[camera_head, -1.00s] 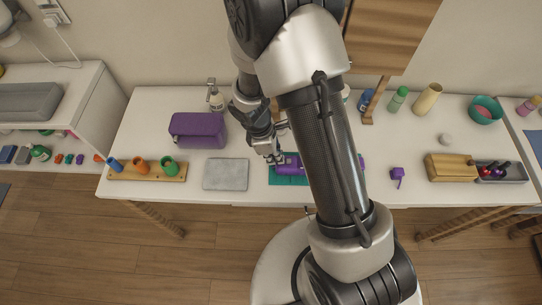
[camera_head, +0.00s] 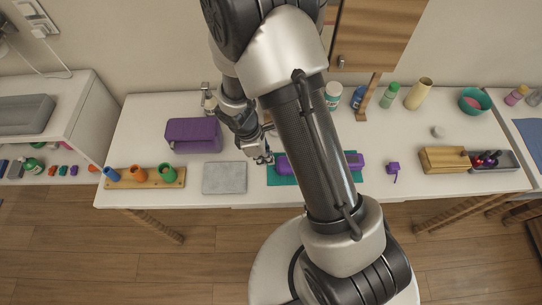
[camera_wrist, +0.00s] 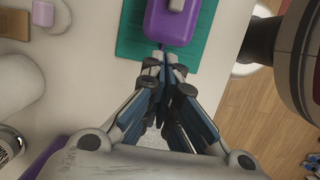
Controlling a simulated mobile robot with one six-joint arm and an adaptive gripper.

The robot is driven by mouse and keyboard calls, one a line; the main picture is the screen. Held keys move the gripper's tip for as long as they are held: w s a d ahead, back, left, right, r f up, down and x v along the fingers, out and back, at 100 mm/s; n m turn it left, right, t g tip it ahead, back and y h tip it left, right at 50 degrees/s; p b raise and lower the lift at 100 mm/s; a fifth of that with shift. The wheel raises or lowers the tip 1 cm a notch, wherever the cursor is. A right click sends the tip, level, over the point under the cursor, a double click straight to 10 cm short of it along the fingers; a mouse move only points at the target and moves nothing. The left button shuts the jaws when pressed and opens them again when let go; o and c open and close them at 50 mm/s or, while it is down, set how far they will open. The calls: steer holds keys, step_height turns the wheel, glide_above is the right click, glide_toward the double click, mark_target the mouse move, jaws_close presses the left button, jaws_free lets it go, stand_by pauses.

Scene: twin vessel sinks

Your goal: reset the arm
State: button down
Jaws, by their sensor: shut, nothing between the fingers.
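My gripper (camera_head: 262,158) is shut and empty above the white table, between the grey slab and the teal mat. In the wrist view the closed fingers (camera_wrist: 168,75) point at the near end of a purple case (camera_wrist: 170,22). I cannot tell from this view whether they touch it. The purple case (camera_head: 284,166) lies on the teal mat (camera_head: 282,181), and my arm hides its middle in the head view.
A purple box (camera_head: 193,136) and a grey slab (camera_head: 224,177) lie left of my gripper. A wooden rack (camera_head: 145,178) with coloured cups is at the front left. Bottles, a teal bowl (camera_head: 475,101) and a wooden block (camera_head: 444,160) stand to the right.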

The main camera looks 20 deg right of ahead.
steer(key=p+v, duration=0.3)
steer(key=v, duration=0.7)
step_height(320, 180, up, 10)
steer(key=d+m+t, duration=0.1)
steer(key=d+m, duration=0.1)
steer(key=m, duration=0.2)
steer(key=s+r+m+t+y, duration=0.2)
steer(key=s+r+m+t, duration=0.2)
steer(key=s+r+m, duration=0.6)
steer(key=s+d+r, duration=0.1)
steer(key=s+r, duration=0.5)
steer(key=shift+y, duration=0.3)
steer(key=shift+r, duration=0.1)
steer(key=shift+s, duration=0.1)
